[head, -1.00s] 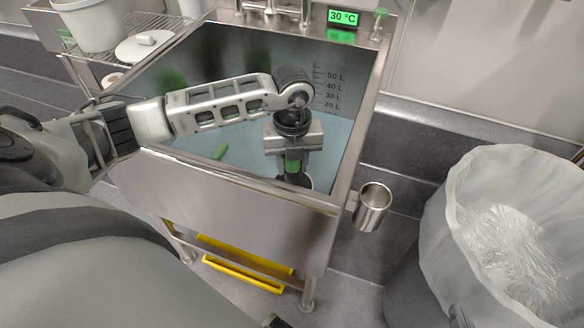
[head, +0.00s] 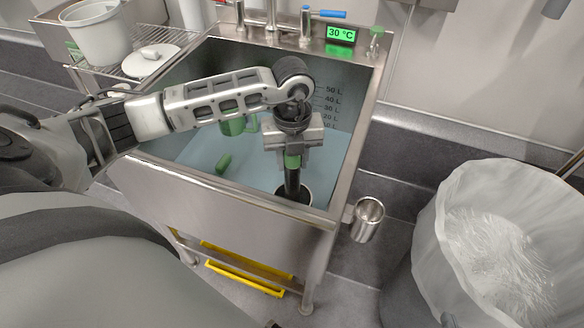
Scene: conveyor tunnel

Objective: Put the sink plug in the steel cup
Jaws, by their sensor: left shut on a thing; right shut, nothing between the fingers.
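My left gripper (head: 292,140) reaches down over the sink basin, shut on the sink plug, which seems to be a dark upright stem (head: 292,180) with a green band (head: 291,160). The stem's lower end overlaps a dark round opening with a pale rim (head: 307,196) near the basin's front. I cannot tell whether it is inside it or above it. The steel cup (head: 367,220) is outside the sink, by its right front side, its mouth facing up and slightly tilted. I see nothing inside it. My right gripper is not in view.
The steel sink (head: 215,205) holds bluish water (head: 245,170), a green mug (head: 236,126) and a small green object (head: 223,163). Taps stand behind, beside a 30 °C display (head: 341,34). A lined bin (head: 490,240) is at right, a rack (head: 105,70) at upper left.

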